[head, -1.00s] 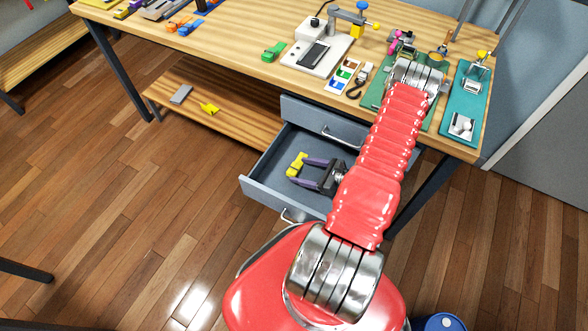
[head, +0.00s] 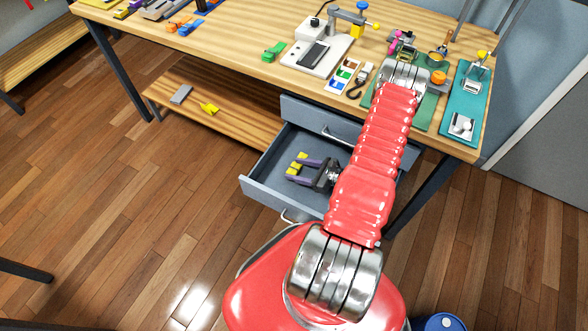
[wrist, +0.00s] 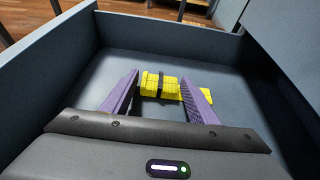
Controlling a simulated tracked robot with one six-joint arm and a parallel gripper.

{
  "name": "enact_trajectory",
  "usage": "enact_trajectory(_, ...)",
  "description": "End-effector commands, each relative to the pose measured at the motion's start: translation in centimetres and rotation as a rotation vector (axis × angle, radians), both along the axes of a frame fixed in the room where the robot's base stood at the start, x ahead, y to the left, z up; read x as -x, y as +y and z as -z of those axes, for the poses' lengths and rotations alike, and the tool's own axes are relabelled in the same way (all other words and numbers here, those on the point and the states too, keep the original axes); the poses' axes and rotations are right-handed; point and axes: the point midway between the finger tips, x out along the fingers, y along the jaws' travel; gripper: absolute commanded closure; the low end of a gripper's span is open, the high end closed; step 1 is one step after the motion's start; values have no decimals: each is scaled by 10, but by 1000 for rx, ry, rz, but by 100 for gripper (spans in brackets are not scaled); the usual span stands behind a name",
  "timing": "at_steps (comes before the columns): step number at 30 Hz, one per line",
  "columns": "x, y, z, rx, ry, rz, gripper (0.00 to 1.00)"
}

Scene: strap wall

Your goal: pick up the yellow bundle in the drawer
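The yellow bundle (wrist: 158,85) lies on the floor of the open grey drawer (wrist: 228,37), with a dark strap around its middle. In the wrist view it sits between and just beyond my gripper's two purple fingers, and the right finger hides part of its right end. My gripper (wrist: 161,80) is open, with a gap between the left finger and the bundle. In the head view my gripper (head: 295,168) reaches down into the drawer (head: 262,192), and the bundle (head: 293,168) shows at its fingertips, partly covered.
Drawer walls stand close around my gripper. Above is the wooden workbench (head: 225,45) with a white device (head: 318,52), a green clamp-like item (head: 274,51) and mats. A low shelf (head: 222,95) left of the drawer holds another yellow item (head: 209,107). A blue drum (head: 440,322) stands at the lower right.

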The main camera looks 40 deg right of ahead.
Motion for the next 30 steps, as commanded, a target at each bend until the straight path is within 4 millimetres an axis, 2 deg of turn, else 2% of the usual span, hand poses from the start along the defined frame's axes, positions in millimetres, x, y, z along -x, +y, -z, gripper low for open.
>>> enact_trajectory(1,0,0,0,0,0,0,50)
enact_trajectory(14,0,0,0,0,0,0,79)
enact_trajectory(23,0,0,-2,0,0,1,79)
enact_trajectory(30,0,-1,-18,1,0,1,79)
